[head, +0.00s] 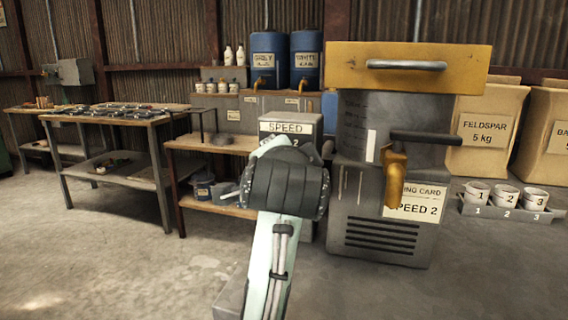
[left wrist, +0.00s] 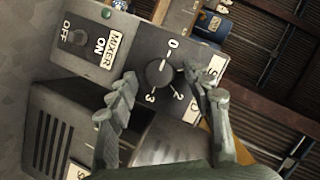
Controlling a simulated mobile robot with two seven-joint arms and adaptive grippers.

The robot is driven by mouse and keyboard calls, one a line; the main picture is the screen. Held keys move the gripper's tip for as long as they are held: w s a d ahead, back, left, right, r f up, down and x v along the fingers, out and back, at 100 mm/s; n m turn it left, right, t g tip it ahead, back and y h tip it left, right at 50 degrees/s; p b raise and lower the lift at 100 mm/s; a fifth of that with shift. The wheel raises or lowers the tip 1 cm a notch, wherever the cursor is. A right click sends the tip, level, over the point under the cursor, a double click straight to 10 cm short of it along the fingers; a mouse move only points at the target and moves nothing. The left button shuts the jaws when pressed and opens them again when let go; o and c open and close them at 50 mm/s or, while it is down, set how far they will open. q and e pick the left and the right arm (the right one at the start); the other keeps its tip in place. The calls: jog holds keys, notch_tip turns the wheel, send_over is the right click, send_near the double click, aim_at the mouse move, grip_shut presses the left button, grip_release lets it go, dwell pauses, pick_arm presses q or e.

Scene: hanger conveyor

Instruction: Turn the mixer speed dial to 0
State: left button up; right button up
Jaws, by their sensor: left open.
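The speed dial (left wrist: 160,74) is a dark round knob on a grey panel in the left wrist view. The marks 0, 2 and 3 show around it; I cannot make out where its pointer stands. My left gripper (left wrist: 161,80) is open, with one finger on each side of the dial; I cannot tell whether they touch it. In the head view the SPEED control box (head: 289,127) stands behind my left arm, which hides the dial and the gripper. My right gripper is not in view.
A MIXER ON/OFF toggle switch (left wrist: 78,38) sits on the panel beside the dial. The grey mixer (head: 385,232) with a yellow top stands right of the control box, its card reading SPEED 2. Workbenches (head: 150,118) are at left. The floor in front is clear.

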pick_arm(q)
jog(key=v, duration=1.2)
